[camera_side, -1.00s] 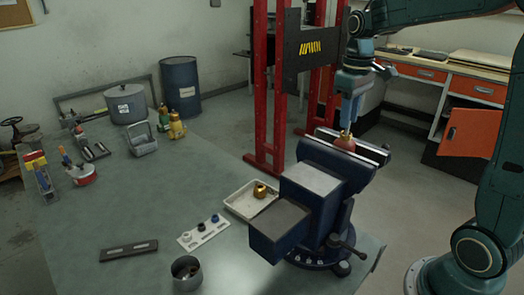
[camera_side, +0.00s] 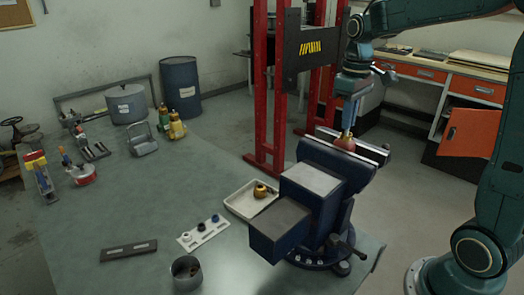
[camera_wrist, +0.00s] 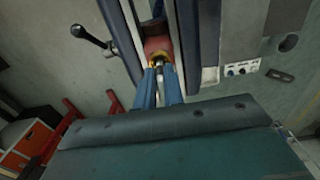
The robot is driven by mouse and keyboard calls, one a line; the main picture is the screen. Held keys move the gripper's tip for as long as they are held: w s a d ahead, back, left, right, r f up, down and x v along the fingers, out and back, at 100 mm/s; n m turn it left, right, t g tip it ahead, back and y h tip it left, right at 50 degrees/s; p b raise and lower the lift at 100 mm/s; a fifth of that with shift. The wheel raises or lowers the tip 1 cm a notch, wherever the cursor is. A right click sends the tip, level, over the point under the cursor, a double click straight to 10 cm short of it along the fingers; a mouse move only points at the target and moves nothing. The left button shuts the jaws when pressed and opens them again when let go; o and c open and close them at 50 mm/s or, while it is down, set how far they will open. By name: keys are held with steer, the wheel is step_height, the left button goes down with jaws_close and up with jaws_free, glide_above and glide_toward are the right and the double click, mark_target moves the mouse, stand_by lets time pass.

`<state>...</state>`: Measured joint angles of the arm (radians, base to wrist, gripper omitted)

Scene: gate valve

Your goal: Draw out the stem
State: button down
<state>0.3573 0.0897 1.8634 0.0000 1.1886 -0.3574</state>
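The red valve body (camera_side: 345,143) is clamped upright between the jaws of the blue bench vise (camera_side: 311,178). In the wrist view the red body (camera_wrist: 158,46) shows between the jaws, with a brass ring (camera_wrist: 160,59) at its opening. A thin grey stem (camera_wrist: 161,74) shows between the fingertips of my gripper (camera_wrist: 160,82). In the side view my gripper (camera_side: 348,130) points down, its fingertips just above the red body and hiding most of the brass. The fingers are apart with the stem between them; whether they press on it is unclear.
A white tray (camera_side: 237,205) with a brass part (camera_side: 262,190) lies left of the vise. A white strip with small parts (camera_side: 203,234), a dark bar (camera_side: 128,251) and a grey cup (camera_side: 187,274) lie on the bench.

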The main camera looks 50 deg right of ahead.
steer(key=shift+r, duration=1.1)
stand_by(1.3)
steer(key=shift+r, duration=0.35)
steer(key=shift+r, duration=0.35)
steer(key=shift+r, duration=0.35)
steer(key=shift+r, duration=0.35)
steer(key=shift+r, duration=0.7)
steer(key=shift+r, duration=0.25)
